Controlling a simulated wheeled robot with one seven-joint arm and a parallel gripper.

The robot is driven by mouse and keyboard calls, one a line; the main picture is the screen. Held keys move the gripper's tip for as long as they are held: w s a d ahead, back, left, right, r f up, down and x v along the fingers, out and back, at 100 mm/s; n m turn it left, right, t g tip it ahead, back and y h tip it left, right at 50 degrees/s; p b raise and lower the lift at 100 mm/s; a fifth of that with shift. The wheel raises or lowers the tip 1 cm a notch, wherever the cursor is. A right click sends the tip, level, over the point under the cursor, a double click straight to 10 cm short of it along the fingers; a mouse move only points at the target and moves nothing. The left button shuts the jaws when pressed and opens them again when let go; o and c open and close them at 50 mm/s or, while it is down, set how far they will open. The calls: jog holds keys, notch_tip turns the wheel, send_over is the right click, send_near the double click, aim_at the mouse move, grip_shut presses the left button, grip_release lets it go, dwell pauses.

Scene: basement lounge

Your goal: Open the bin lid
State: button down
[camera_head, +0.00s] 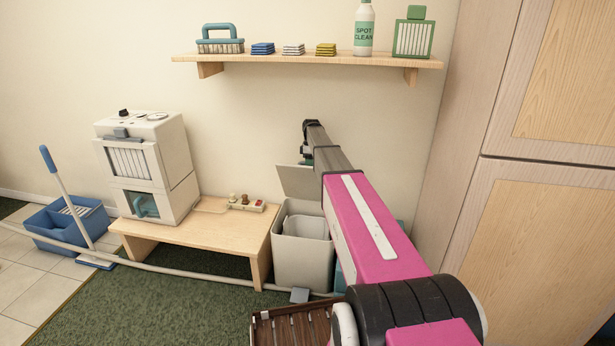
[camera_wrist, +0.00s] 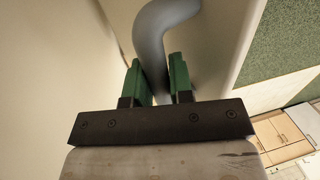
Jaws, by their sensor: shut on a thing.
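The light grey bin (camera_head: 300,262) stands on the floor beside the low wooden bench, partly hidden by my arm. Its top is open and an inner bucket (camera_head: 304,226) shows inside. The lid (camera_head: 298,182) is raised and tilted up above the bin. My gripper (camera_head: 307,154) is at the lid's upper edge in the head view, mostly hidden behind my arm. In the wrist view, its green fingers (camera_wrist: 157,68) are shut on the curved grey-blue lid handle (camera_wrist: 160,30), one finger on each side.
The bench (camera_head: 215,231) carries a white machine (camera_head: 150,165) and a small tray (camera_head: 246,204). A wall shelf (camera_head: 310,60) with cleaning items is above. A tall cabinet (camera_head: 545,180) stands right. A mop bucket (camera_head: 68,222) is far left. A pale hose (camera_head: 170,272) runs before the bench.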

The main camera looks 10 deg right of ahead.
jog(key=shift+w+d+r, duration=0.1)
jog(key=shift+w+d, duration=0.2)
jog(key=shift+w, duration=0.4)
jog(key=shift+w+d+r, duration=0.1)
jog(key=shift+w+d, duration=0.15)
jog(key=shift+w, duration=0.45)
jog(key=shift+w+d+r, duration=0.1)
jog(key=shift+w+d, duration=0.2)
jog(key=shift+w, duration=0.4)
jog(key=c, duration=1)
grip_release()
jog(key=shift+a, duration=0.1)
jog(key=shift+r, duration=0.15)
jog(key=s+a+r, duration=0.1)
jog(key=a+r, duration=0.2)
jog(key=s+a+r, duration=0.2)
jog(key=a+r, duration=0.2)
jog(key=s+a+r, duration=0.2)
jog(key=a+r, duration=0.1)
jog(key=shift+s+a+r, duration=0.1)
jog(key=shift+a+r, duration=0.15)
jog(key=shift+r, duration=0.15)
